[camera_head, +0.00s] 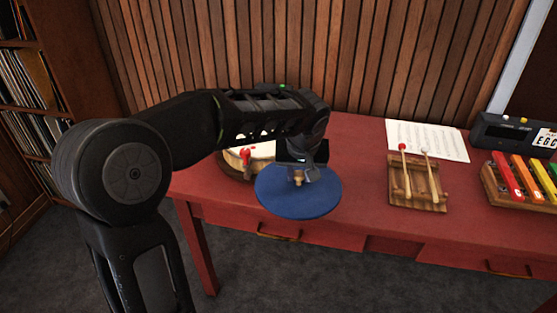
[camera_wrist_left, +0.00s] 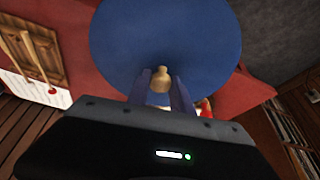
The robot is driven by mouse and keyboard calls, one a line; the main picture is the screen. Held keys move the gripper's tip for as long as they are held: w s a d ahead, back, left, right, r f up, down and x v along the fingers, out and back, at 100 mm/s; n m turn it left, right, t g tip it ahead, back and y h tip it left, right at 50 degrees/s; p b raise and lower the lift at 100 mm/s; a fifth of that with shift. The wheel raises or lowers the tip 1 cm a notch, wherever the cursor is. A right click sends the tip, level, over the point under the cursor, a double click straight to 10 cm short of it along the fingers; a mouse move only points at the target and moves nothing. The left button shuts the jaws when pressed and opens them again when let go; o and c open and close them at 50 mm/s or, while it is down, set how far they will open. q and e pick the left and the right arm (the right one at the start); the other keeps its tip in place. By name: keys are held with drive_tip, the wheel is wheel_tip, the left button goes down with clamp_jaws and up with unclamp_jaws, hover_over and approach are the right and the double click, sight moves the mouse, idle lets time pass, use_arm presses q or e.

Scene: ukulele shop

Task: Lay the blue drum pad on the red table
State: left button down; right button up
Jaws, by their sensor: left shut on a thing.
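The blue drum pad (camera_head: 298,199) is a round disc with a small tan knob at its middle. My left gripper (camera_head: 303,176) is shut on that knob and holds the pad near the front edge of the red table (camera_head: 361,188). In the left wrist view the pad (camera_wrist_left: 165,30) fills the top middle, and the gripper's fingers (camera_wrist_left: 162,88) close around the knob. I cannot tell whether the pad touches the table. My right gripper is in neither view.
A round drum with a red-headed piece (camera_head: 246,156) is partly hidden behind my left arm. A wooden block with two mallets (camera_head: 417,187), a music sheet (camera_head: 427,140), a colourful xylophone (camera_head: 520,180) and a dark device (camera_head: 505,133) occupy the right. Table between pad and mallets is bare.

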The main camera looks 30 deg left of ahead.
use_arm(q)
drive_tip(key=d+f+m+h, duration=0.2)
drive_tip(key=d+f+m, duration=0.4)
drive_tip(key=d+f, duration=0.3)
drive_tip(key=shift+s+d+t, duration=0.4)
drive_tip(key=shift+d, duration=0.3)
drive_tip(key=shift+f, duration=0.1)
